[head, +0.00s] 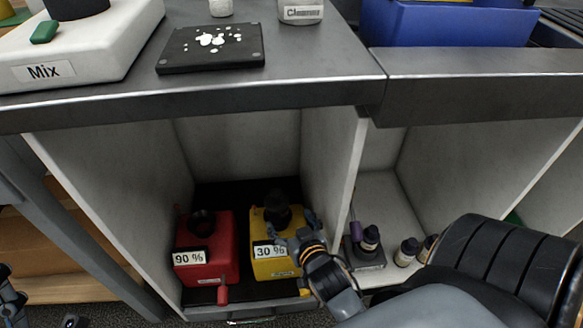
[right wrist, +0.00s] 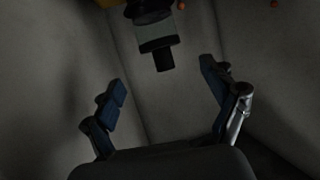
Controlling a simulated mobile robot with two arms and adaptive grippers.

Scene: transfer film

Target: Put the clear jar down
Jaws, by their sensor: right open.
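My right gripper (head: 292,230) is open in the lower cabinet, beside the yellow box (head: 273,266) marked 30 %. A dark, rounded thing (head: 277,208) stands on that box, just behind the fingers. In the right wrist view my right gripper (right wrist: 168,92) has its fingers spread, with nothing between them. A dark cylinder with a greyish band (right wrist: 154,33) shows beyond the fingers, apart from them. I cannot tell whether it is the clear jar; no jar is clearly see-through. Parts of what looks like my left gripper (head: 40,307) show at the lower left, mostly cut off.
A red box (head: 203,250) marked 90 % stands left of the yellow one. Upright cabinet panels (head: 331,150) confine the compartment. Small dark bottles (head: 406,252) stand in the right compartment. On the counter are a black plate with white pieces (head: 185,55), a Mix device (head: 105,50) and a blue bin (head: 445,25).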

